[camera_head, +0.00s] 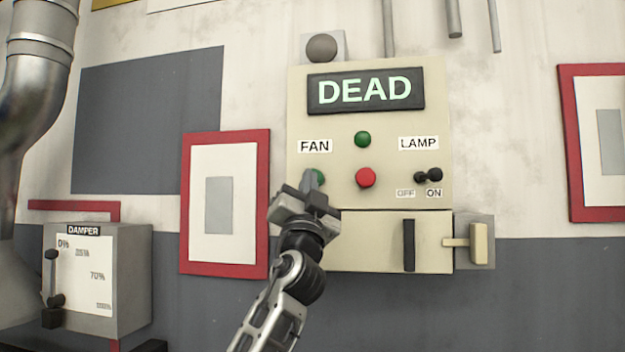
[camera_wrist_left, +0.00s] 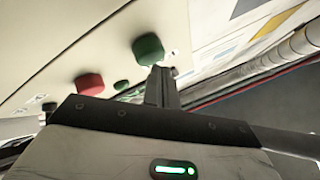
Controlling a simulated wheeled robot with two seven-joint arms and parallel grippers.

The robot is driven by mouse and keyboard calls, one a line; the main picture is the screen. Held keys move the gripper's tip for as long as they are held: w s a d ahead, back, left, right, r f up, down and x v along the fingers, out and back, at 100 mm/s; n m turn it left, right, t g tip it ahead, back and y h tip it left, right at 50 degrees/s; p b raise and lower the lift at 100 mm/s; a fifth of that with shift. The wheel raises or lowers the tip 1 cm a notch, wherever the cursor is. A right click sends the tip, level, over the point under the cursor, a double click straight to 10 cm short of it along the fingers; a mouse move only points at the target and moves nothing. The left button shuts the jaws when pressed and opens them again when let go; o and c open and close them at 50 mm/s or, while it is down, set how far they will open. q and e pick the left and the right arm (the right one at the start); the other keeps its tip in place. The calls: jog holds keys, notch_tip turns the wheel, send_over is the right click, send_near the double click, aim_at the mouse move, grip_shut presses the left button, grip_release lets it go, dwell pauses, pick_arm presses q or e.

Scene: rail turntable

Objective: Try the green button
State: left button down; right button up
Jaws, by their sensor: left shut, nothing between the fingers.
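A green button (camera_head: 320,177) sits under the FAN label on the beige panel (camera_head: 390,235), partly hidden behind my left gripper (camera_head: 309,182). The left gripper is shut and empty, with its tips at the button in the head view. In the left wrist view the green button (camera_wrist_left: 148,48) stands out from the panel just beyond the shut fingertips (camera_wrist_left: 160,75); I cannot tell whether they touch. A red button (camera_head: 365,178) is to its right, and a smaller-looking green round piece (camera_head: 362,139) is above the red one. The display (camera_head: 365,91) reads DEAD. My right gripper is not in view.
A black LAMP switch (camera_head: 429,175) is at the panel's right. Below are a door with a black handle (camera_head: 408,245) and a beige lever (camera_head: 479,244). A DAMPER box (camera_head: 97,275) is at left. A red-framed board (camera_head: 225,204) hangs beside the panel.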

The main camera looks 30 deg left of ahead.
pick_arm(q)
jog(key=shift+w+a+b, duration=0.1)
jog(key=shift+w+b, duration=0.25)
jog(key=shift+b, duration=0.05)
dwell(0.6)
jog(key=shift+s+d+p, duration=0.2)
jog(key=shift+s+p, duration=0.1)
jog(key=shift+s, duration=0.45)
jog(key=s, duration=0.2)
jog(key=s+d+p, duration=0.1)
jog(key=s, duration=0.2)
jog(key=shift+d, duration=0.15)
dwell(0.7)
